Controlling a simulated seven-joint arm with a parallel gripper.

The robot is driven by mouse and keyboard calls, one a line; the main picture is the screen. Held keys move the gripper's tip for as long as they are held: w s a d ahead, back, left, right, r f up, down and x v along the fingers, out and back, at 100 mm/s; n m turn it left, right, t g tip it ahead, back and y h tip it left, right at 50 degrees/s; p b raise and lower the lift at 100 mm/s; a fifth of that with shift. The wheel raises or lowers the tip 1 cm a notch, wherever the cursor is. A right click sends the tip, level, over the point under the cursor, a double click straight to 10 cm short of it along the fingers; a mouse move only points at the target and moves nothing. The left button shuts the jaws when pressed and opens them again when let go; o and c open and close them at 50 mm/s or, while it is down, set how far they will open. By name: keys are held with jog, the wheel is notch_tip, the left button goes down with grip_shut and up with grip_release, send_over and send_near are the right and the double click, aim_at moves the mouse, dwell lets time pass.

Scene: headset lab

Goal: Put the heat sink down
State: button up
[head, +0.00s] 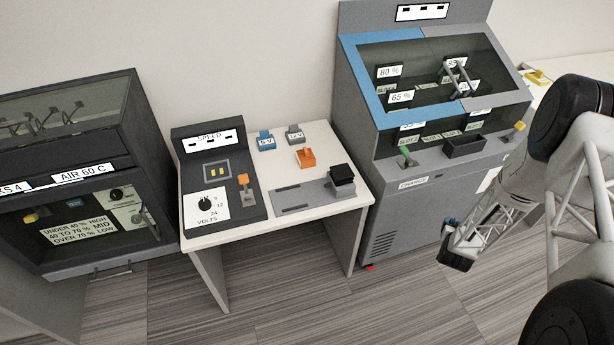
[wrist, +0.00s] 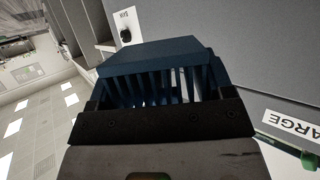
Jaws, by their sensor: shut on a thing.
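The heat sink (wrist: 155,55) is a dark blue block with a row of fins, seen close up in the wrist view. My gripper (wrist: 160,105) is shut on it, with a black jaw across the near side of the fins. In the head view my gripper (head: 458,250) hangs in the air at the right, in front of the grey charger cabinet and right of the white table.
The white table (head: 300,231) carries a speed console (head: 218,175), an orange block (head: 305,156), a grey rail fixture (head: 300,195) with a black block, and small blue and grey blocks. The charger cabinet (head: 400,215) stands right of it, a dark cabinet (head: 75,130) left.

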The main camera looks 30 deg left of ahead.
jog(key=s+a+r+n+y, duration=0.1)
jog(key=s+a+r, duration=0.15)
jog(key=a, duration=0.55)
jog(key=s+a+r+n+y, duration=0.1)
jog(key=s+a+y, duration=0.15)
jog(key=a, duration=0.45)
jog(key=s+a+r+n+g+y, duration=0.1)
jog(key=s+a+r, duration=0.3)
jog(key=s+a, duration=0.5)
jog(key=s+a+r+n+g+y, duration=0.1)
jog(key=s+a+r+n+y, duration=0.2)
jog(key=s+a, duration=0.6)
jog(key=s+a+r+n+g+y, duration=0.2)
jog(key=s+a+r, duration=0.4)
jog(key=s+a, duration=0.4)
jog(key=shift+a+r+n, duration=0.2)
jog(key=shift+a+n, duration=0.3)
jog(key=shift+a, duration=0.55)
jog(key=shift+w, duration=0.15)
send_over(291, 199)
jog(key=s+d, duration=0.1)
jog(key=shift+d+f, duration=0.1)
jog(key=shift+f, duration=0.55)
jog(key=shift+x, duration=0.8)
jog(key=shift+w+f, duration=0.1)
jog(key=shift+f, duration=1.25)
jog(key=shift+f, duration=0.15)
